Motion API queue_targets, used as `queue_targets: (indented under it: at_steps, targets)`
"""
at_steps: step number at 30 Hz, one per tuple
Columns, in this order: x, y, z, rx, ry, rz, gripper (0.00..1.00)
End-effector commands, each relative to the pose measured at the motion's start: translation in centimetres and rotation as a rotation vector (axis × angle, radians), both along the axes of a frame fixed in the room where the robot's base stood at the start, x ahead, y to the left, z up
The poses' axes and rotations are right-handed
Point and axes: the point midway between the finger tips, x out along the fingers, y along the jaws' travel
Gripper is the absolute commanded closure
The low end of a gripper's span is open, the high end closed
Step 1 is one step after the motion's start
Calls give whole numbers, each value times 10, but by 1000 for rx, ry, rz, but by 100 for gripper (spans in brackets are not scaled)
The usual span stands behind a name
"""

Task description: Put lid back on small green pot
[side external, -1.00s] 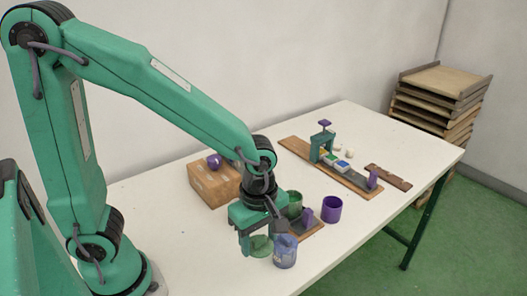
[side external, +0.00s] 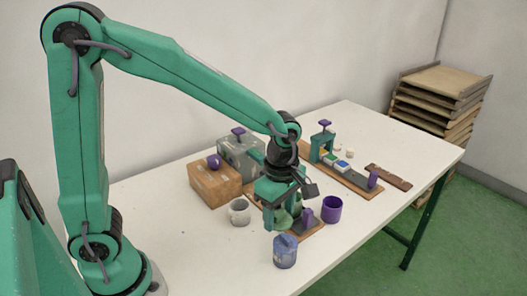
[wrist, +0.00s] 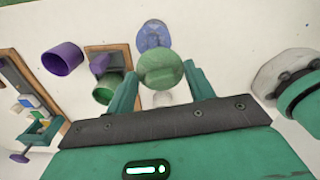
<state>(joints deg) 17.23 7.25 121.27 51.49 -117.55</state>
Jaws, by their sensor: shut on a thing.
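The green lid (wrist: 161,70) is a light green disc with a raised bar across it, held between the two fingers of my gripper (wrist: 165,78) in the wrist view. The small green pot (wrist: 107,89) stands open just left of the left finger, at the edge of a brown board (wrist: 126,52). In the side view my gripper (side external: 280,221) is low over the near end of this board and hides much of the lid and pot. The lid appears beside the pot, not on it.
A blue pot (side external: 285,252) stands in front, a purple cup (side external: 332,208) to the right and a white mug (side external: 239,212) to the left. A cardboard box (side external: 213,187) and a grey box (side external: 237,152) stand behind. The table's front left is clear.

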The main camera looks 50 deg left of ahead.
Motion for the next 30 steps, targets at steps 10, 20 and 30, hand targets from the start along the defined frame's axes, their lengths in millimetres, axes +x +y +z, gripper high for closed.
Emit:
queue_targets:
  at_steps: [10,20,30]
  targets:
    - [82,49,17,0,-1,233,68]
    - [118,83,24,0,0,351,68]
    - [120,86,24,0,0,360,68]
